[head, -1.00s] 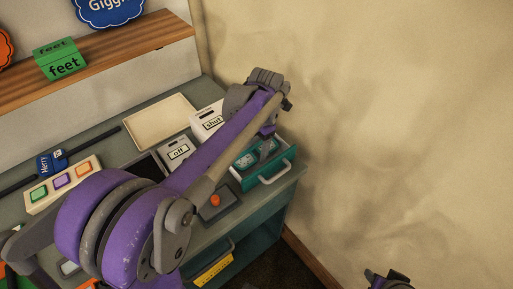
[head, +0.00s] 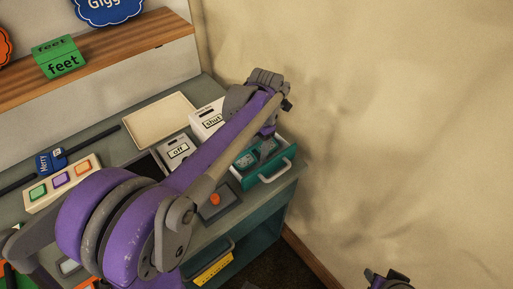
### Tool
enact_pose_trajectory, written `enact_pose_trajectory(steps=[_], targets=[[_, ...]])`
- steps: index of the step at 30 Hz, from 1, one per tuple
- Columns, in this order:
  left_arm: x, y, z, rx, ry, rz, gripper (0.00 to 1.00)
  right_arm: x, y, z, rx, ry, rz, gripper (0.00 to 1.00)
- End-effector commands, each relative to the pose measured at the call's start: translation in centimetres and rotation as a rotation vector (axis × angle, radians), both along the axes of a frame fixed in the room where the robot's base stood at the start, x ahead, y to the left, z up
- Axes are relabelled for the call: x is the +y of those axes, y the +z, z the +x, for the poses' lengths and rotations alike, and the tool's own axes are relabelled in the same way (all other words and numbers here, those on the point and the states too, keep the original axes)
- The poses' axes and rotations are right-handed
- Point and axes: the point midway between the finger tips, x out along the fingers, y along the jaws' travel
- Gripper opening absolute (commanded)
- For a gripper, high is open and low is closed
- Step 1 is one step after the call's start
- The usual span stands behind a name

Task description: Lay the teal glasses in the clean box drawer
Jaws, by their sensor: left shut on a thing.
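The teal glasses (head: 246,161) show at the open teal drawer (head: 265,179), which juts from the counter's right end with a grey bar handle. My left arm reaches across the counter, and my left gripper (head: 268,140) is above the drawer's back part, shut on the glasses. Its fingertips are mostly hidden behind my arm. Whether the glasses touch the drawer floor cannot be told. Part of my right gripper (head: 388,279) shows at the bottom right edge, away from the counter; its jaws cannot be made out.
White boxes labelled "shut" (head: 208,119) and "off" (head: 177,150) stand left of the drawer. A cream tray (head: 158,120) lies behind. A panel with an orange knob (head: 215,199) and a three-button box (head: 62,183) are on the counter. The wall is close on the right.

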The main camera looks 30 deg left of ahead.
Motion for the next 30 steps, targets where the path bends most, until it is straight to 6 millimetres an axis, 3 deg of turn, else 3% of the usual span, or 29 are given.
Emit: enact_pose_trajectory(steps=[23, 24, 29, 30], targets=[[0.0, -0.13, 0.0, 0.0, 0.0, 0.0, 0.12, 0.0, -0.02, 0.0, 0.0, 0.0, 0.0, 0.45], [0.0, -0.13, 0.0, 0.0, 0.0, 0.0, 0.7, 0.0, -0.02, 0.0, 0.0, 0.0, 0.0, 0.45], [0.0, -0.13, -0.01, 0.0, 0.0, 0.0, 0.99, 0.0, -0.03, -0.01, 0.0, 0.0, 0.0, 0.45], [0.0, -0.13, -0.01, 0.0, 0.0, 0.0, 1.0, 0.0, -0.03, -0.01, 0.0, 0.0, 0.0, 0.45]])
